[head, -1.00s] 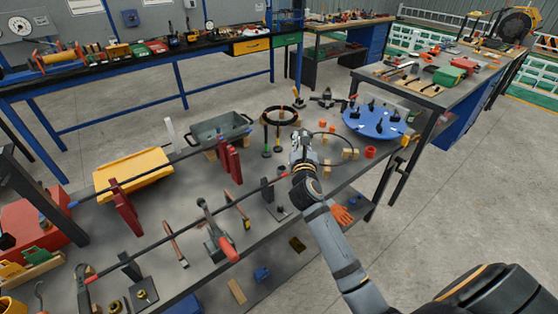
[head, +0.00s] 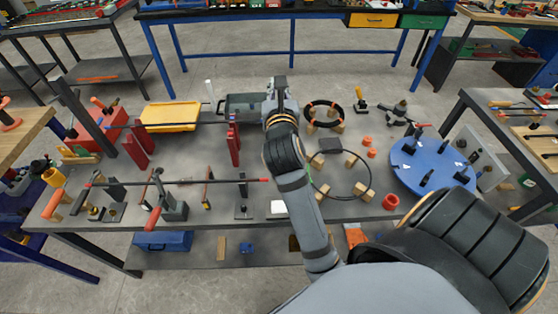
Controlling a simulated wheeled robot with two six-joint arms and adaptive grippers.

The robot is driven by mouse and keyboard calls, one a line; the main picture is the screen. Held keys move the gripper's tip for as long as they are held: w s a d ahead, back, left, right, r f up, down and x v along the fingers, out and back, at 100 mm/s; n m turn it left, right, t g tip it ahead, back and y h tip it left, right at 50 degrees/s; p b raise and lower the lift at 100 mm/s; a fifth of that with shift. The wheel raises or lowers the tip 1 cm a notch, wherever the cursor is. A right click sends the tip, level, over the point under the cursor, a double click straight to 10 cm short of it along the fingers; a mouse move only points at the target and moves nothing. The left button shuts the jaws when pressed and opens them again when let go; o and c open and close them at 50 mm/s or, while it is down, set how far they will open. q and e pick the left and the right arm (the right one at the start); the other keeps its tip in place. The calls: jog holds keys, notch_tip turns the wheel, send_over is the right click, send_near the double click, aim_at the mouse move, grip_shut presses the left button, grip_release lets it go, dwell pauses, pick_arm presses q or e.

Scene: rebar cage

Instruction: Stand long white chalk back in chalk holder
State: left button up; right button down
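A slim white upright stick (head: 209,90), which looks like the long white chalk, stands at the back of the workbench between the yellow tray and the grey bin. Its foot is too small to tell whether a holder is around it. I cannot make out a chalk holder for sure. My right gripper (head: 277,84) is over the back of the bench, at the right end of the grey bin and well to the right of the white stick. Its fingers point away from me, and their gap is unclear. My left gripper is not in view.
The yellow tray (head: 170,115) and grey bin (head: 238,106) stand at the back. Long dark bars (head: 180,182) on red and dark supports cross the left half. A black ring (head: 322,112), wooden blocks and a blue turntable (head: 432,165) are on the right.

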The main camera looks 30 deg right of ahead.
jog(key=shift+w+a, duration=0.25)
jog(key=shift+a, duration=0.05)
jog(key=shift+s+f+b, duration=0.1)
jog(key=shift+f+b, duration=3.9)
jog(key=shift+f, duration=9.9)
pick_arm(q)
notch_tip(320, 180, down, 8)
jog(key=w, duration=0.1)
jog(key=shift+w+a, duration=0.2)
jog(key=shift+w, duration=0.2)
pick_arm(e)
jog(key=c, duration=1.4)
grip_release()
jog(key=shift+d, duration=0.1)
jog(key=shift+o, duration=0.2)
